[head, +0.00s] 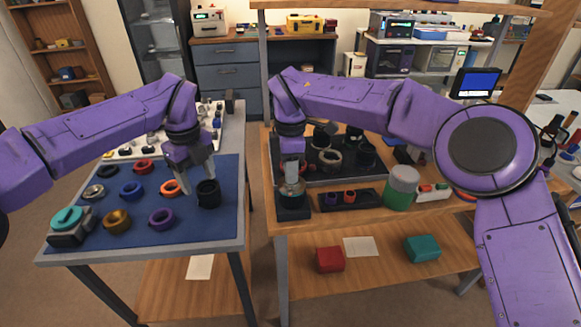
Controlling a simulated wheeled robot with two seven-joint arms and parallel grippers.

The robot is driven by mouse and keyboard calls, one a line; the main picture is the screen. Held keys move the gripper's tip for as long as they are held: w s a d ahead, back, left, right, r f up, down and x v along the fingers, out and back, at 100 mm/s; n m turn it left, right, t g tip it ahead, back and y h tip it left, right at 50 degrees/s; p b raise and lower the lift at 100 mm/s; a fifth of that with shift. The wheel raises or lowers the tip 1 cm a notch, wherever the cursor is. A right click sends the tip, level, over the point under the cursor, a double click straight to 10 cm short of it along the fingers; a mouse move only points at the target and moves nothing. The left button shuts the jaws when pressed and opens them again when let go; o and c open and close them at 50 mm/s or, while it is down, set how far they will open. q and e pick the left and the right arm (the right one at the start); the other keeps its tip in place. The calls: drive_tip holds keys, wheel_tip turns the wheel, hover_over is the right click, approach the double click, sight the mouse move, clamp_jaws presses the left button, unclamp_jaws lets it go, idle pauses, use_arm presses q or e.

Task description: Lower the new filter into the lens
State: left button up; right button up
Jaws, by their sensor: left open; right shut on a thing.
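My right gripper (291,179) points straight down over a dark square block (293,210) at the left front of the wooden bench. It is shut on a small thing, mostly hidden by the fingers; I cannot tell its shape. A pale round part shows just below the fingertips, at the top of the block. I cannot tell whether the held thing touches it. My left gripper (200,184) is open over the blue mat, with a black cylinder (208,194) at its fingertips. I cannot tell which black part is the lens.
The blue mat (190,222) carries several coloured rings, among them an orange one (170,188) and a purple one (163,218). A green-and-white jar (402,188) and a dark tray (346,199) stand right of the block. A black tray with ring parts lies behind.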

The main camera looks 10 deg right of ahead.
drive_tip(key=shift+f, duration=0.15)
drive_tip(key=o, duration=1.1)
wheel_tip(320, 180, up, 12)
